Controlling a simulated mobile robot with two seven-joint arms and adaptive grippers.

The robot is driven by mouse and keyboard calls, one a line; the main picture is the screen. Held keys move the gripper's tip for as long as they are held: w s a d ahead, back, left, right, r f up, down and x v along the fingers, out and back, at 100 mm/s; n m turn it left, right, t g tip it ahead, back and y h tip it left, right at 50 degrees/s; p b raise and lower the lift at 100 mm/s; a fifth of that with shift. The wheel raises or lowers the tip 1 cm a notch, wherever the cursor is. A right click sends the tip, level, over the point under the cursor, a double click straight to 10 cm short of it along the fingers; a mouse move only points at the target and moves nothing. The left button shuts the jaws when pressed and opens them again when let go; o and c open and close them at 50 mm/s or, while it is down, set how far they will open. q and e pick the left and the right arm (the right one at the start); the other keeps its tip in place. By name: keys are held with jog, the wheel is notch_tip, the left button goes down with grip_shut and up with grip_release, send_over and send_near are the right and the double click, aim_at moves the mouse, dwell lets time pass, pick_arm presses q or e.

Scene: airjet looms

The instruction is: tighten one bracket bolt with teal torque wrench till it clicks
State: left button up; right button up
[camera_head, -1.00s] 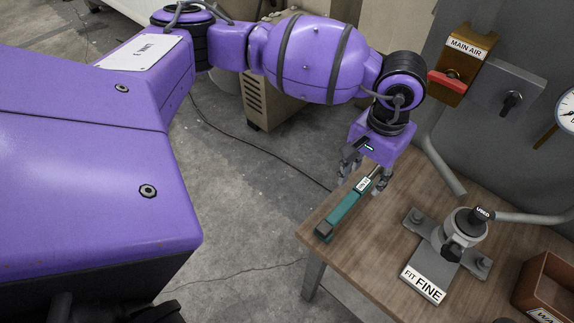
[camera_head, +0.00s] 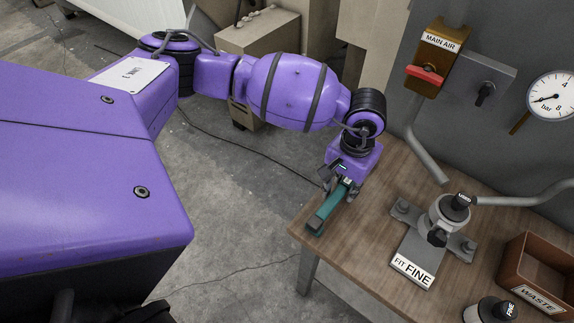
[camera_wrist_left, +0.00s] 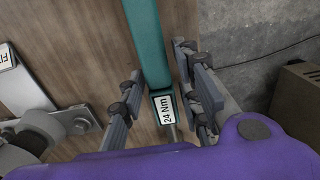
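The teal torque wrench (camera_head: 325,211) lies on the wooden table near its left edge. My left gripper (camera_head: 340,188) is low over the wrench's labelled end. In the left wrist view the wrench (camera_wrist_left: 147,40), labelled "24 Nm", lies between the spread fingers (camera_wrist_left: 163,85); they look open, with small gaps. A grey bracket (camera_head: 436,243) labelled "FIT FINE" stands to the right, holding a filter-like unit (camera_head: 450,212). Its bolts show at the left (camera_head: 402,207) and right (camera_head: 468,246) ends of its foot. My right gripper is not in view.
A brown waste bin (camera_head: 540,267) and a white-and-black part (camera_head: 488,310) labelled "FINE" are at the right. A red-handled main air valve (camera_head: 425,73) and a pressure gauge (camera_head: 552,97) are on the wall. A grey pipe (camera_head: 520,198) runs to the unit.

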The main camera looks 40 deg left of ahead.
aim_at(345, 185)
pick_arm(q)
grip_shut()
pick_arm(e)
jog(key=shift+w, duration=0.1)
pick_arm(q)
jog(key=shift+w+r, duration=0.15)
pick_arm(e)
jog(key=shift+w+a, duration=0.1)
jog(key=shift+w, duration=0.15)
pick_arm(q)
jog(key=shift+r, duration=0.1)
jog(key=shift+r, duration=0.3)
notch_tip(345, 185, up, 2)
jog(key=shift+r, duration=0.1)
jog(key=s+d+r+b, duration=0.1)
jog(key=s+d+r, duration=0.2)
jog(key=s+r, duration=0.7)
jog(key=s, duration=0.3)
jog(key=shift+s+d, duration=0.15)
jog(key=shift+s, duration=0.2)
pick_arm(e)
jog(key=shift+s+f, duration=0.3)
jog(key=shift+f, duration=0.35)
